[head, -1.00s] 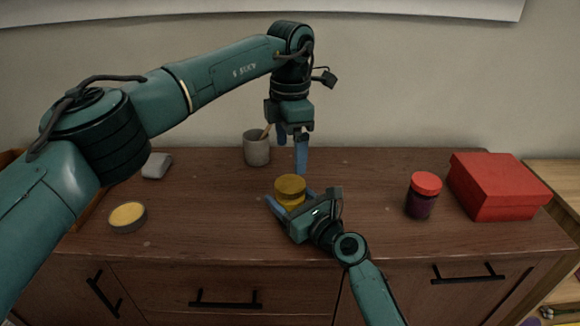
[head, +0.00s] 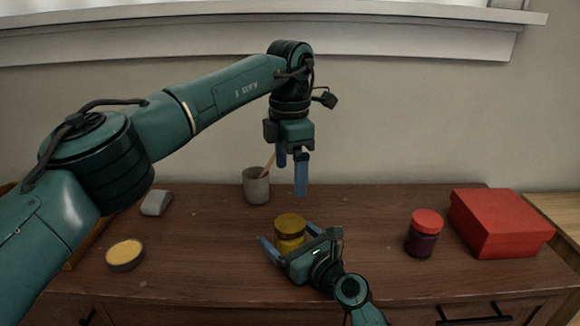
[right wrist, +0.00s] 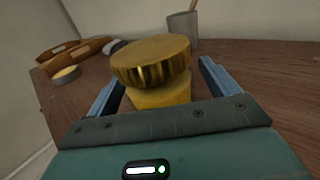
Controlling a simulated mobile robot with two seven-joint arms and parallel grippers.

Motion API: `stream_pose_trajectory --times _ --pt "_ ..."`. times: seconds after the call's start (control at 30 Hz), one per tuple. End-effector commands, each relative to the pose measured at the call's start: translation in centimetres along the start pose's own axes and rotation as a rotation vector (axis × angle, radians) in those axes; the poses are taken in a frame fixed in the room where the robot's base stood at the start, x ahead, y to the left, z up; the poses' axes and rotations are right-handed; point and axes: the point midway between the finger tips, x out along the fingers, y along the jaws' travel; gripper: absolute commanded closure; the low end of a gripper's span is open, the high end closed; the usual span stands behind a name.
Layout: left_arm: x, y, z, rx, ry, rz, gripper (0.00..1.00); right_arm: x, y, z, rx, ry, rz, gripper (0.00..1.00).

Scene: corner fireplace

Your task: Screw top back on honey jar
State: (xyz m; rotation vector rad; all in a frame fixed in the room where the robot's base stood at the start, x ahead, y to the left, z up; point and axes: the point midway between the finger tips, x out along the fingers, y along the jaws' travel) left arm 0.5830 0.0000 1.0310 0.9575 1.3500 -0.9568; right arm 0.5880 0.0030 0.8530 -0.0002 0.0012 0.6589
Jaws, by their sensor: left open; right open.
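The honey jar (head: 290,242), amber-yellow, stands upright near the middle of the wooden cabinet top. Its gold ribbed lid (head: 289,223) sits on its mouth; I cannot tell how tightly. In the right wrist view the lid (right wrist: 151,62) hides the jar's neck, and the jar's body (right wrist: 160,96) shows below it. My right gripper (head: 289,234) is open low at the jar, one finger on either side, with gaps visible in the wrist view. My left gripper (head: 291,176) is open and empty, pointing down, well above the lid.
A grey cup (head: 256,188) with a wooden stick stands behind the jar. A dark red-lidded jar (head: 422,236) and a red box (head: 500,223) are at right. A round yellow-topped tin (head: 125,254) and a grey object (head: 156,202) are at left.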

Motion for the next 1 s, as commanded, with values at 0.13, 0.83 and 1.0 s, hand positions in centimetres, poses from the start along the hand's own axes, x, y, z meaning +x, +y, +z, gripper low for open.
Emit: stream_pose_trajectory --times 0.13,0.83,1.0 --pt "0.0 0.0 0.0 0.000 0.000 0.000 0.13 0.0 0.0 0.0 0.000 0.000 0.000 0.13" --pt "-1.1 0.0 0.0 0.000 0.000 0.000 0.13 -11.7 0.0 -0.1 0.001 0.002 0.000 0.13" --pt "-1.1 0.0 0.0 0.000 0.000 0.000 0.13 -13.0 0.0 0.0 -0.001 0.001 0.000 0.13"
